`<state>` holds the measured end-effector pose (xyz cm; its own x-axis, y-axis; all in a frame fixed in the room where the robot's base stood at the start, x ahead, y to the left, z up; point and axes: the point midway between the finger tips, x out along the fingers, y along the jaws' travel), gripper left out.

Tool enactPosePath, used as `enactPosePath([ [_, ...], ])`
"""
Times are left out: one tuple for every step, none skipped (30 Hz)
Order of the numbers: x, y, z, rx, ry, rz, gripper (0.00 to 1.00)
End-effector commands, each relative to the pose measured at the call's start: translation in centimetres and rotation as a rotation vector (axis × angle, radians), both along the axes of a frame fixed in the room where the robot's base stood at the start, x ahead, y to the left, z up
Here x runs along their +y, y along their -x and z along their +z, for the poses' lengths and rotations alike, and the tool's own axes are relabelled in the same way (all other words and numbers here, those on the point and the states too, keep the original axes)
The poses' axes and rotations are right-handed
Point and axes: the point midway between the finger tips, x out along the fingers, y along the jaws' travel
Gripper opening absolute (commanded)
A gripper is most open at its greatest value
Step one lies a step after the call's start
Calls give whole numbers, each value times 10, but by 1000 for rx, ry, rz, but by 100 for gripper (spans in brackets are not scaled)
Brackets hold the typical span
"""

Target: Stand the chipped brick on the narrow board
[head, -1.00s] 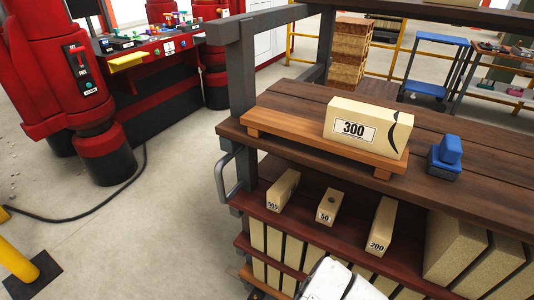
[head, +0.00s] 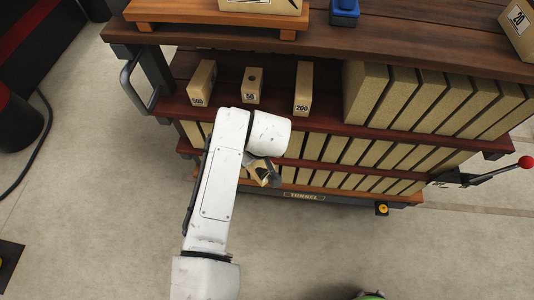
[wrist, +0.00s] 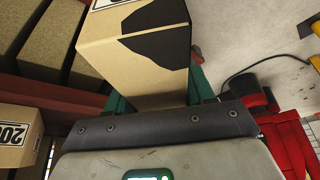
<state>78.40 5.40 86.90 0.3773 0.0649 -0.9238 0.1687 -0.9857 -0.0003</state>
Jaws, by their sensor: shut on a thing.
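My gripper (wrist: 158,95) is shut on a tan brick (wrist: 135,62) with a jagged dark patch over one edge, which looks like the chipped brick. Part of its label shows at the top of the wrist view. In the head view my gripper (head: 264,172) is small and partly hidden by my arm, in front of the lower shelves. The narrow board (head: 170,12), raised on feet, lies on the tabletop at the upper left of the head view. A large brick (head: 258,5) rests on it, cut by the picture's top edge.
Below the tabletop (head: 430,58), a shelf holds bricks marked 500 (head: 201,85), 50 (head: 252,88) and 200 (head: 303,90). A blue object (head: 344,10) stands right of the board. A brick marked 20 (head: 520,28) is at far right. A red-knobbed lever (head: 500,170) juts out right.

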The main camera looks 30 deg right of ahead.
Motion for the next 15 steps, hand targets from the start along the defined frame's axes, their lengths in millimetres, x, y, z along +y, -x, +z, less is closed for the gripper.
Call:
enactPosePath([
  [13,-9,22,-5,-1,42,26],
  [20,-14,32,-5,-1,66,26],
  [29,-19,46,-5,0,98,26],
  [37,-23,56,-5,-1,122,26],
  [43,-27,67,-6,-1,147,26],
  [52,-31,81,-5,1,179,26],
  [58,-35,91,-5,0,204,26],
  [65,-38,102,-5,0,228,26],
  [74,-41,117,-6,-1,260,26],
  [80,-44,128,-5,0,284,26],
  [86,-46,139,-4,1,309,26],
  [94,-49,154,-5,-1,340,26],
  [99,-51,166,-6,0,362,26],
  [105,-53,178,-6,0,386,26],
  [111,-54,193,-6,1,417,26],
])
